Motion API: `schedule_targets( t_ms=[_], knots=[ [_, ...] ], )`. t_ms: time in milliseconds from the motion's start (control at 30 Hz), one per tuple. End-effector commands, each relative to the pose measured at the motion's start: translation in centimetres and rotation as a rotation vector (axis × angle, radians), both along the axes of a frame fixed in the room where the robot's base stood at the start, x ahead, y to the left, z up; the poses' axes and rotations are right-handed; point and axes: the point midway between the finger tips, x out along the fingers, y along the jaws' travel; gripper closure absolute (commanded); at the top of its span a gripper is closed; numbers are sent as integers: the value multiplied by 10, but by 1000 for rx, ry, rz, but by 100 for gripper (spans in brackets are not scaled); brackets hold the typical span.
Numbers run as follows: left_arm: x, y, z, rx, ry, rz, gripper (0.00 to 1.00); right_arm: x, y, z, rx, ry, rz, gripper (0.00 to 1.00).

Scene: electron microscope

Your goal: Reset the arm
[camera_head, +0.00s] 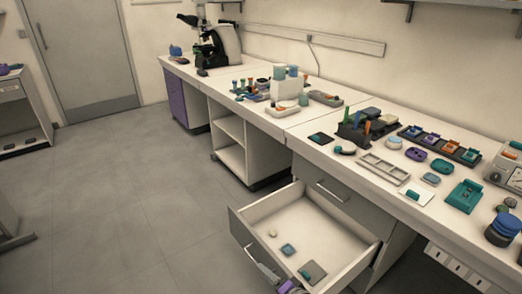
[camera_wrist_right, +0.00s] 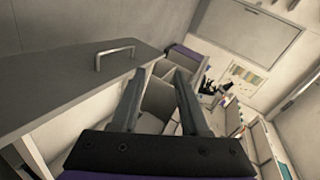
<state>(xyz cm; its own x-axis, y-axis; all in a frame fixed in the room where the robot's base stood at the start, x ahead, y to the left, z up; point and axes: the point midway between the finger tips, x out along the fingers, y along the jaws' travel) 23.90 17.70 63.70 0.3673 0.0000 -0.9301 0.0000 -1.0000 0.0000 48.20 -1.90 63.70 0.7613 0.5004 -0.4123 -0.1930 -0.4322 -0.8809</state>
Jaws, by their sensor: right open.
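My right gripper (camera_head: 270,273) is at the bottom of the head view, just outside the front of the open drawer (camera_head: 236,222), close to its handle (camera_head: 250,254). Its purple body is partly cut off by the lower edge. In the right wrist view the two grey fingers of this gripper (camera_wrist_right: 160,74) stand apart with nothing between them. Whether the fingers touch the drawer handle cannot be told. My left gripper is not in view.
The pulled-out drawer holds a few small items, among them a dark flat piece (camera_head: 314,272). The long bench (camera_head: 300,128) carries a microscope (camera_head: 217,45), racks, a white tray (camera_head: 384,168) and colored containers. Grey floor (camera_head: 120,190) lies open at left.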

Motion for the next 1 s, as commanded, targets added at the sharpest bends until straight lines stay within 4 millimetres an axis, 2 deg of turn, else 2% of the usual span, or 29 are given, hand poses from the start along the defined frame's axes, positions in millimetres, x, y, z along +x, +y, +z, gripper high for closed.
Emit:
schedule_targets(
  t_ms=[33,200,400,600,800,1000],
  knots=[
    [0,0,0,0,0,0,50,-16,-7,7,-74,7,39,55],
    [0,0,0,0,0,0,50,-72,-34,14,-348,55,180,55],
    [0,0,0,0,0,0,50,-144,-80,9,-654,156,316,55],
    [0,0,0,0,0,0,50,-202,-123,3,-878,260,400,55],
    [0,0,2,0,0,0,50,-249,-161,0,-1049,359,456,55],
    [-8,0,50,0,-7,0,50,-252,-158,49,-1040,344,449,55]
  ],
)
